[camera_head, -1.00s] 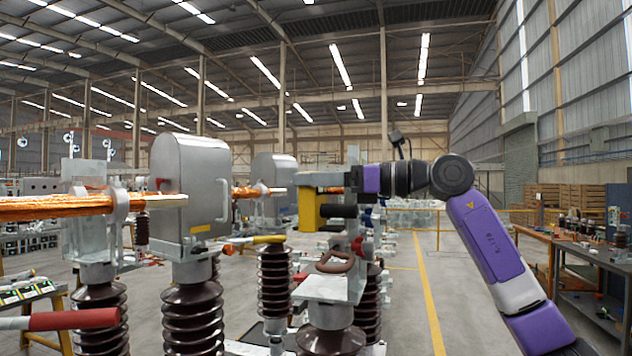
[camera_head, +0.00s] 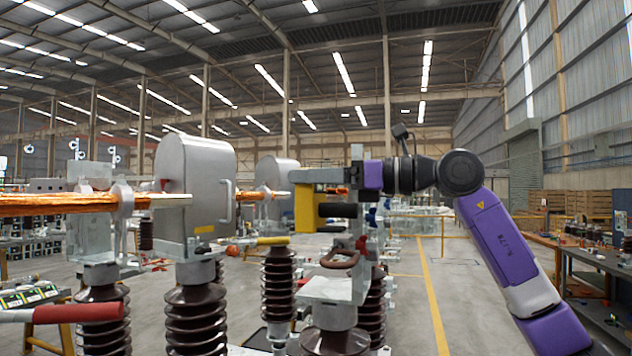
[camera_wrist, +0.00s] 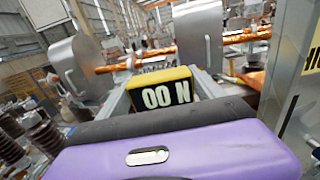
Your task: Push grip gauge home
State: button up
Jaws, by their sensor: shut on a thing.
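The grip gauge is a yellow block (camera_head: 308,211) at the end of my arm in the head view. In the wrist view the gauge (camera_wrist: 163,93) shows a dark display reading "00 N". My gripper (camera_head: 308,176) is shut on it, with grey fingers along its sides. A nearer grey housing (camera_head: 197,178) stands at the left.
Brown ribbed insulators (camera_head: 278,300) stand below the housings. A metal bracket with a brown loop handle (camera_head: 340,259) is below my gripper. A red-handled tool (camera_head: 78,313) is at the lower left. Workbenches (camera_head: 590,262) line the right. The marked floor between is clear.

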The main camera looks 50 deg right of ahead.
jog(key=s+a+b, duration=0.2)
jog(key=a+b, duration=0.1)
jog(key=a, duration=0.3)
jog(key=shift+s, duration=0.15)
dwell(1.2)
jog(key=shift+b, duration=0.65)
dwell(1.5)
